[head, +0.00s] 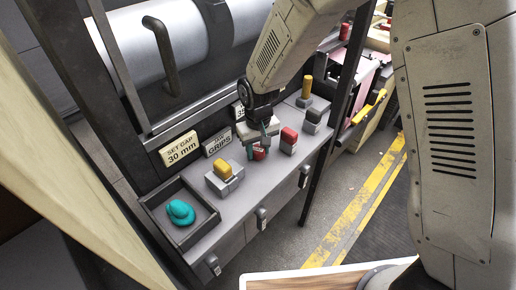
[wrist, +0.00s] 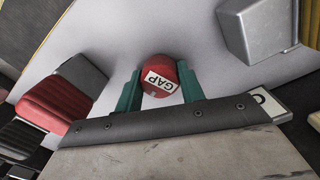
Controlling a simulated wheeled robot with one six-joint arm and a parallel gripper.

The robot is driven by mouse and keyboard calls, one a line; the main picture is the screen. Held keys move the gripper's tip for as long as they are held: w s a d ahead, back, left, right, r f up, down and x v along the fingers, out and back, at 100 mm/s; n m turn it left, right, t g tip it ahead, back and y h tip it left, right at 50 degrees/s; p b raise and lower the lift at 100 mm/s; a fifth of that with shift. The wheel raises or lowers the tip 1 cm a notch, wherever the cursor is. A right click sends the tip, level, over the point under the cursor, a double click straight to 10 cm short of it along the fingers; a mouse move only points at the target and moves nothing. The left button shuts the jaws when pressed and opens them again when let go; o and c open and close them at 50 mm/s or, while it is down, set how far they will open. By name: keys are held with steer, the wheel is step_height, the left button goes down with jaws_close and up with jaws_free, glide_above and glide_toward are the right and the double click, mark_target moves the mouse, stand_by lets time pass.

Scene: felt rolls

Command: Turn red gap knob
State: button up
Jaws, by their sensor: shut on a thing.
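The red gap knob (wrist: 158,70) is round with a white label reading GAP, and it sits on the light grey console top. My gripper (wrist: 160,90) has its two green fingers on either side of the knob, shut on it, in the wrist view. In the head view the knob (head: 259,153) shows as a small red patch beneath my gripper (head: 264,143), partly hidden by it. The label reads tilted in the wrist view. A sign (head: 180,149) behind the console reads SET GAP 30 mm.
A red-topped block (head: 289,139) stands just right of the knob. A yellow-topped grey block (head: 223,174) stands to the left. A dark tray (head: 159,202) holds a teal object (head: 181,212). A yellow-knobbed control (head: 306,90) stands farther back.

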mark_target(258, 149)
steer(key=o, duration=1)
steer(key=shift+c, duration=0.2)
steer(key=shift+r, duration=0.1)
step_height(258, 149, up, 8)
steer(key=shift+f, duration=0.2)
steer(key=shift+s, duration=0.1)
